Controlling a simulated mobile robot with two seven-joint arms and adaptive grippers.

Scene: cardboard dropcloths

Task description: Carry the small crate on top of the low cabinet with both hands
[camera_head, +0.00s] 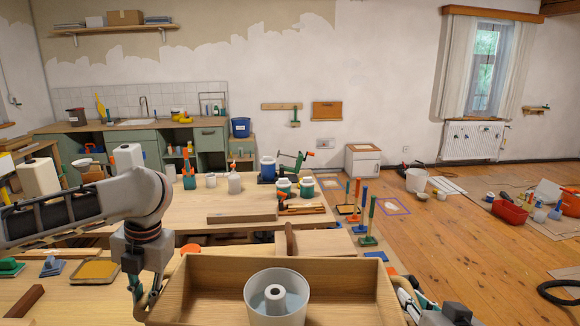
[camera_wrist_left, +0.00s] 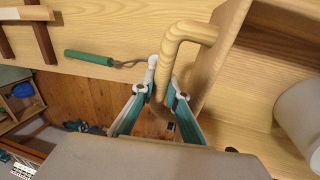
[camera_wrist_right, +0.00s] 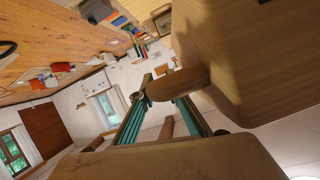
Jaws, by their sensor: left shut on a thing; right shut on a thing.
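The small wooden crate (camera_head: 340,291) is at the bottom middle of the head view, with a white tub (camera_head: 262,310) holding a white roll inside it. My left gripper (camera_head: 146,298) is at its left end, shut on a wooden handle (camera_wrist_left: 189,32) that shows in the left wrist view. My right gripper (camera_head: 410,302) is at its right end, shut on the other handle, which shows in the right wrist view (camera_wrist_right: 180,84). The low cabinet (camera_head: 362,165), white with a wooden top, stands far off by the back wall. Its top looks mostly bare.
A long worktable (camera_head: 180,208) with jars, tools and a plank lies ahead. Several upright-handled tools (camera_head: 368,225) stand to its right. The wooden floor (camera_head: 440,245) on the right is partly open, with a white bucket (camera_head: 416,180) and a red bin (camera_head: 509,212).

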